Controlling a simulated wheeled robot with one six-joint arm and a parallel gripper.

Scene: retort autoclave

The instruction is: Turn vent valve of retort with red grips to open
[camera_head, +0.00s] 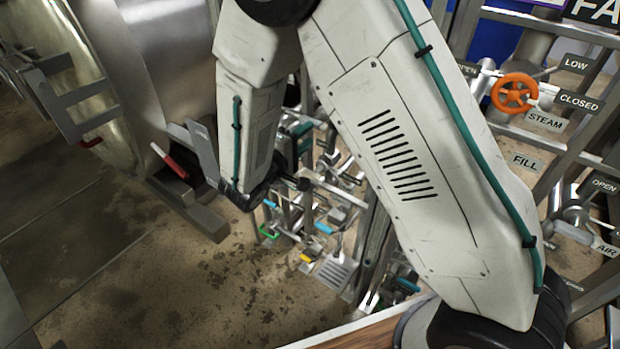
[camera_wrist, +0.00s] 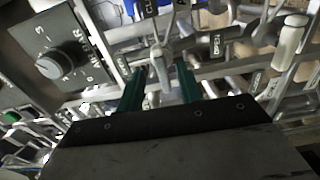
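In the wrist view my gripper (camera_wrist: 160,72) has its two green fingers apart. A grey metal valve handle (camera_wrist: 158,52) stands between them, with narrow gaps that look clear on both sides; contact cannot be told. A small plate reading OPEN (camera_wrist: 217,43) is upside down just right of the handle. In the head view a large metal vessel (camera_head: 165,60) stands at the left, with a lever with a red grip (camera_head: 172,163) low on its right side. My arm covers much of the head view, and my fingertips cannot be made out there.
A pipe rack at the right carries an orange handwheel (camera_head: 512,93) and plates such as STEAM (camera_head: 545,121) and FILL (camera_head: 526,162). Several valves and pipes crowd the space behind my arm. In the wrist view a dark knob (camera_wrist: 62,62) sits at the left. The floor (camera_head: 150,270) at lower left is clear.

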